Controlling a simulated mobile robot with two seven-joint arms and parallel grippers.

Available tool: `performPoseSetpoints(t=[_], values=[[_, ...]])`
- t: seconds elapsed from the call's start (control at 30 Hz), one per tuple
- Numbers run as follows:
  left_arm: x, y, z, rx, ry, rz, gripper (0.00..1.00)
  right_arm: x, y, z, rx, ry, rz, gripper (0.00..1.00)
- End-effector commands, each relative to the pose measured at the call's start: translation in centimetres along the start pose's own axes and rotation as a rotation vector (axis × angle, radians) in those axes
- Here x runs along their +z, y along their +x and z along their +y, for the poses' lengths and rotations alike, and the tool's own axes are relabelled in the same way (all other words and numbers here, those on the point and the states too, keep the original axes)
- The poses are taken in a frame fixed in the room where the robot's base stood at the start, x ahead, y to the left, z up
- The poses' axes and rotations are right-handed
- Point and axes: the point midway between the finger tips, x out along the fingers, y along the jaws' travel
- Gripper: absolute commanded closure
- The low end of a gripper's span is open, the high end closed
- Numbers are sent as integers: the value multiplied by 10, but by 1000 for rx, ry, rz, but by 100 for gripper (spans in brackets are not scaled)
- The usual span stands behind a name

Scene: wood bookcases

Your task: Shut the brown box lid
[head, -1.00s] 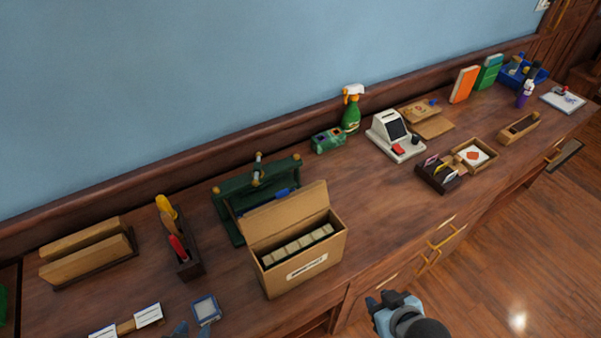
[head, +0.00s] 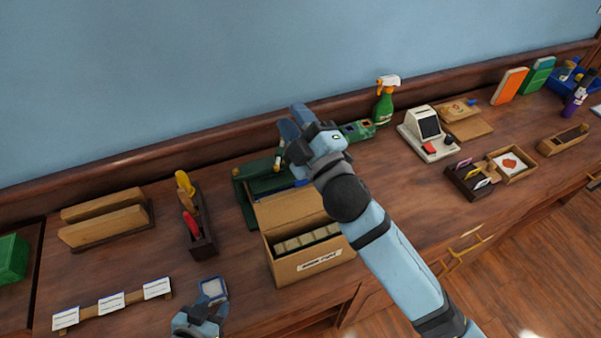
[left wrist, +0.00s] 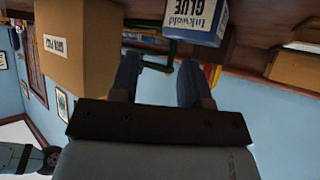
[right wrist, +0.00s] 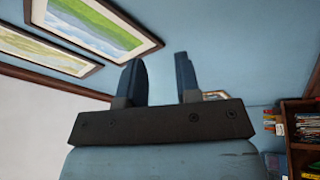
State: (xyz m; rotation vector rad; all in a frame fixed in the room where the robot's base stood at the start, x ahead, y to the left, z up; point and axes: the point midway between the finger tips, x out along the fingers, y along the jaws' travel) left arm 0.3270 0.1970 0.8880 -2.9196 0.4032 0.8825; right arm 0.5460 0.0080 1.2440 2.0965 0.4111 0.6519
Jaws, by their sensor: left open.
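The brown box (head: 312,262) stands on the counter with a white label on its front and several pale blocks inside. Its lid (head: 285,208) is raised at the back edge; my right arm hides its right part. My right gripper (head: 297,122) is above and behind the lid, apart from it as far as I can tell. Its fingers are apart and empty in the right wrist view (right wrist: 161,80). My left gripper (head: 203,308) is low, left of the box, near the blue-and-white glue container (left wrist: 195,18). Its fingers are open and empty in the left wrist view (left wrist: 160,85).
A green rack (head: 245,185) stands right behind the box. A dark tool holder (head: 203,240) is to its left, with white cards (head: 110,302) nearer the front. A spray bottle (head: 383,105) and a white register (head: 428,135) stand to the right. Some counter right of the box is clear.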

Motion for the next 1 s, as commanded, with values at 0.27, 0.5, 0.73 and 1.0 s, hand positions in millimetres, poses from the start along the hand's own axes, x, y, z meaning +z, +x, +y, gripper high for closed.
performPoseSetpoints(t=[0.27,0.5,0.73,1.0], values=[[-1,0,0,-1,0,2,57,-138,52,-30,102,-540,757,69],[-2,1,-1,-1,0,3,57,-174,36,-95,70,-983,1436,69],[-1,1,-1,-2,0,3,57,-105,22,-128,-163,-1318,2092,69],[-1,1,-1,-1,0,3,57,14,38,-70,-702,-1431,2647,69]])
